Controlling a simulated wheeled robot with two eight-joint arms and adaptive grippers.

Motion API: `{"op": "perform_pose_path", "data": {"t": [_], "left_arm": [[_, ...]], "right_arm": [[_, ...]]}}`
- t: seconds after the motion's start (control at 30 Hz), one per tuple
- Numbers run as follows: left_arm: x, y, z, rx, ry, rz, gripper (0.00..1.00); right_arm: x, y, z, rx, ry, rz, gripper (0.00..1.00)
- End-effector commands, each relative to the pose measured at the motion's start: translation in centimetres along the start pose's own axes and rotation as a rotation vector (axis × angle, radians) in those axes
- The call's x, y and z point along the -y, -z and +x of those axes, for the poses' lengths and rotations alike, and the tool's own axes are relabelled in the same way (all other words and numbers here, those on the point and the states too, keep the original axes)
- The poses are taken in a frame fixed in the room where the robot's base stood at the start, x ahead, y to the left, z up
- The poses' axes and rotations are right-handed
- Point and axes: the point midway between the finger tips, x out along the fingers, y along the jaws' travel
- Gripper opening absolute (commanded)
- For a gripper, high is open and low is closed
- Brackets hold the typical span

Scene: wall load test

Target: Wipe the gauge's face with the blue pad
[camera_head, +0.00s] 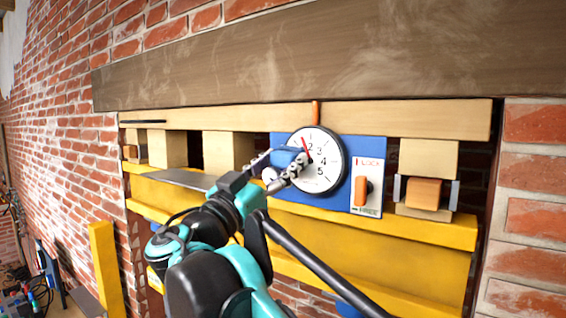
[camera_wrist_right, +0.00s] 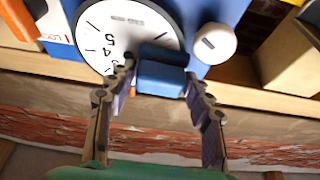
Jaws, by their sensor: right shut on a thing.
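The gauge (camera_head: 327,172) is a round white dial with black numbers, a red needle and a dark rim, on a blue panel. In the right wrist view its white face (camera_wrist_right: 104,22) is at upper left. My right gripper (camera_head: 283,161) is shut on the blue pad (camera_head: 288,155), at the left part of the dial. In the wrist view the pad (camera_wrist_right: 162,76) sits between the fingertips and overlaps the lower right edge of the face. I cannot tell whether it touches the face. My left gripper is not in view.
An orange switch (camera_head: 362,190) on a white LOCK plate is right of the gauge. A white knob (camera_wrist_right: 214,43) is beside the dial. A yellow beam (camera_head: 400,262) runs below, a wide grey-brown beam (camera_head: 420,55) above. A wooden block (camera_head: 423,193) sits in a bracket at right.

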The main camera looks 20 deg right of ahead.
Motion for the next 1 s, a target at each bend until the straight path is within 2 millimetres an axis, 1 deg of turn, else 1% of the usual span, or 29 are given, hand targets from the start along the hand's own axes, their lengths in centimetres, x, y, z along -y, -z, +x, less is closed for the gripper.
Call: {"op": "perform_pose_path", "data": {"t": [0.07, 0.17, 0.5, 0.63, 0.73, 1.0], "left_arm": [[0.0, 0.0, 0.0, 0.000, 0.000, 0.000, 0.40], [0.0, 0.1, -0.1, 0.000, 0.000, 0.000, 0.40], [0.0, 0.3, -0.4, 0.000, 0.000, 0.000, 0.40], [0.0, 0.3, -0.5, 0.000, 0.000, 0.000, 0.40], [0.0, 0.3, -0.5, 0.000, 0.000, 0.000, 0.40], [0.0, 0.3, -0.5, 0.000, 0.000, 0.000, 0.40]], "right_arm": [[-0.1, 0.0, -0.1, 0.000, -0.001, 0.000, 0.28], [0.0, 0.3, -0.8, 0.000, 0.000, 0.001, 0.28], [0.0, 1.8, -4.1, 0.000, 0.002, 0.002, 0.28], [0.0, 2.2, -5.1, 0.000, 0.001, 0.001, 0.28], [0.0, 2.3, -5.5, 0.000, 0.000, 0.000, 0.28], [-0.1, 2.3, -5.5, 0.000, -0.001, 0.000, 0.28]]}}
